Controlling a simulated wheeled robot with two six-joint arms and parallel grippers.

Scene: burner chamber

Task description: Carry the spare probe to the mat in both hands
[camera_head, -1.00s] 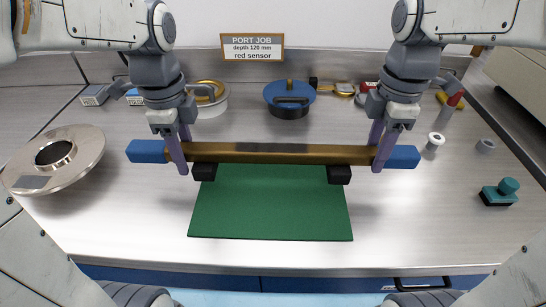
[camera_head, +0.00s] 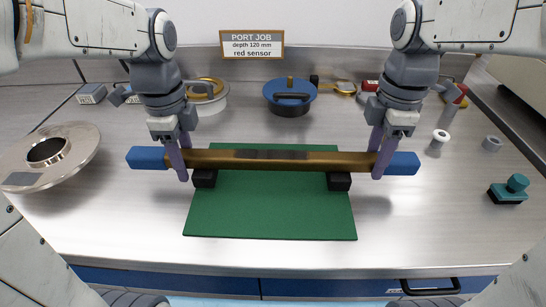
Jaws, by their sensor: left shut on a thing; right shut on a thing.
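The spare probe (camera_head: 280,160) is a long brass-coloured bar with a blue block on each end and a darker band in the middle. It lies level across the far part of the green mat (camera_head: 270,212). Two black blocks (camera_head: 205,179) show just below it, near the mat's left and right edges; I cannot tell whether the bar touches them. My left gripper (camera_head: 178,163) is shut on the probe beside its left blue end. My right gripper (camera_head: 380,163) is shut on it beside its right blue end.
A steel flanged disc (camera_head: 78,160) lies at the left. A blue-lidded pot (camera_head: 289,97) and a brass-topped ring (camera_head: 208,95) stand behind the probe. A teal stamp-like piece (camera_head: 508,190), a grey ring (camera_head: 492,143) and a white ring (camera_head: 440,136) are at the right. A sign (camera_head: 252,44) stands at the back.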

